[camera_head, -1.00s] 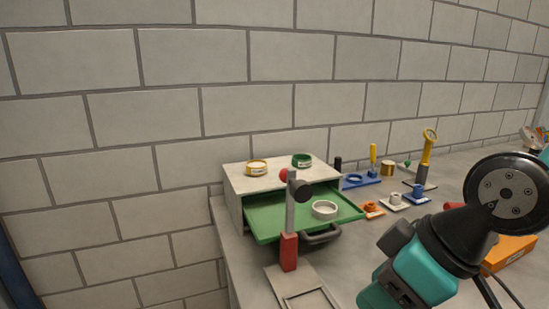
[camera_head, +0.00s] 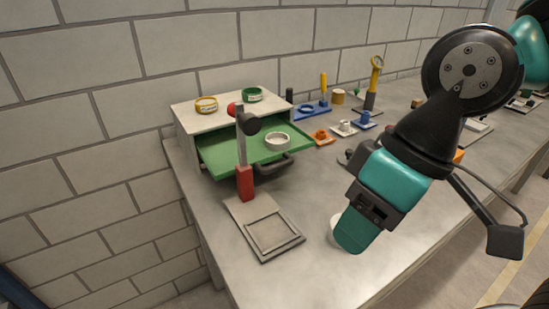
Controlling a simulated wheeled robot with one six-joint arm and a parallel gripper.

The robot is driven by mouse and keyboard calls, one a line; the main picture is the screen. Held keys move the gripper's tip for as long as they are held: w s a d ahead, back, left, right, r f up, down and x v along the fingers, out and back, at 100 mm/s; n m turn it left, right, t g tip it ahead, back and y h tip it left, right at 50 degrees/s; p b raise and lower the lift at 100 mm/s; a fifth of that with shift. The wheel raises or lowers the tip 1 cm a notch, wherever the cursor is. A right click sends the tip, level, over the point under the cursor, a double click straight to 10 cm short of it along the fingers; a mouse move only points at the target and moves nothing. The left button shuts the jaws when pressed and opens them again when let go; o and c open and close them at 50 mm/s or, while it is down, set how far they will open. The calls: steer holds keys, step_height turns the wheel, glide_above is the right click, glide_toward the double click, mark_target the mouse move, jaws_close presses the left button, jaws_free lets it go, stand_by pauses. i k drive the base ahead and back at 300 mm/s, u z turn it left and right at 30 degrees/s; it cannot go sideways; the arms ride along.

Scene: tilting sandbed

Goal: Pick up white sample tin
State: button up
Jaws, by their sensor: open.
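A round white tin (camera_head: 277,141) sits inside the open green drawer (camera_head: 232,150), toward its right end near the handle. My gripper (camera_head: 352,234) hangs over the table to the lower right of the drawer, well apart from the tin. It is open, with nothing seen in it. Its teal end points down and left, and its fingertips are mostly hidden. A pale rounded shape (camera_head: 335,222) shows partly behind the gripper's end; I cannot tell what it is.
A yellow tin (camera_head: 206,104) and a green tin (camera_head: 252,94) stand on the cabinet (camera_head: 229,107). A red-based post (camera_head: 244,182) stands before the drawer, beside a square-framed plate (camera_head: 270,232). Small tools and coloured holders line the back. The front table is mostly clear.

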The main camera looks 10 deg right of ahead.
mark_target(276, 141)
steer(key=k, duration=0.5)
steer(key=z, duration=1.85)
steer(key=i, duration=1.65)
steer(key=u, duration=3.75)
steer(key=i, duration=0.5)
